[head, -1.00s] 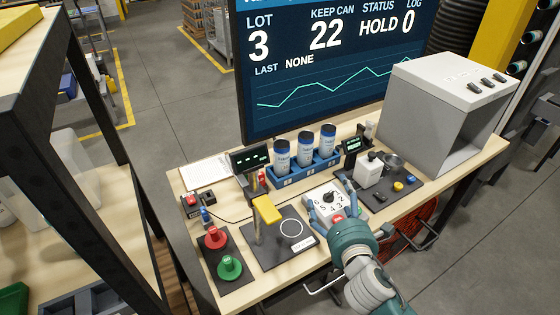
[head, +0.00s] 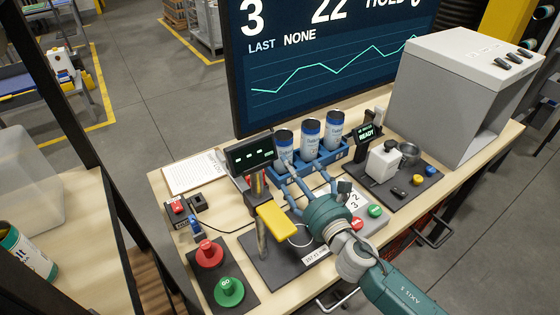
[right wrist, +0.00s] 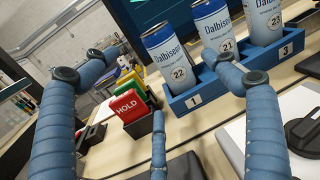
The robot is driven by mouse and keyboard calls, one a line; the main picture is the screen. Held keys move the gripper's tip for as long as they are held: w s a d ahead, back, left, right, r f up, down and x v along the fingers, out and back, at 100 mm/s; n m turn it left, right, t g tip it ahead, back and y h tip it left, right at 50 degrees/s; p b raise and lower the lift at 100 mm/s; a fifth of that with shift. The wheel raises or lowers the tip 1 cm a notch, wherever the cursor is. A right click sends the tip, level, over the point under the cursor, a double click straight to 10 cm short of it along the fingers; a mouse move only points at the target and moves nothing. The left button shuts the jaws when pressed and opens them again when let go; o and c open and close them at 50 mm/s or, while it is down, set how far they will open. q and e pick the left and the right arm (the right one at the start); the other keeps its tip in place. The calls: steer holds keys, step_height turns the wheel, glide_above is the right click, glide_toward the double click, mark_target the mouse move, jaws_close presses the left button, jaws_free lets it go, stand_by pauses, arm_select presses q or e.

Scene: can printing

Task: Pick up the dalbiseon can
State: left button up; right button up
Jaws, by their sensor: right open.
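Three white-and-blue Dalbiseon cans stand upright in a blue rack (head: 318,169). In the right wrist view the left can (right wrist: 168,55) reads 22, the middle can (right wrist: 213,28) reads 21 and the right can (right wrist: 265,20) reads 23. The left can also shows in the head view (head: 284,146), beside the middle (head: 309,140) and right (head: 333,131) cans. My right gripper (head: 302,187) is open and empty, its fingers spread just in front of the rack. In the right wrist view the gripper (right wrist: 157,85) has one finger overlapping the middle can; contact cannot be told. My left gripper is out of view.
A red HOLD card (right wrist: 129,108) sits in a holder left of the rack. A small display (head: 250,152) and yellow-topped post (head: 277,221) stand close to my right gripper. A large grey machine (head: 450,95) stands at right.

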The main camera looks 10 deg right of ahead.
mark_target(279, 151)
steer(key=x, duration=0.3)
steer(key=p+x, duration=0.1)
steer(key=x, duration=0.3)
steer(key=f+x, duration=0.1)
steer(key=x, duration=0.3)
steer(key=shift+w+a, duration=0.1)
steer(key=shift+w, duration=0.1)
steer(key=shift+s, duration=0.1)
steer(key=c, duration=0.9)
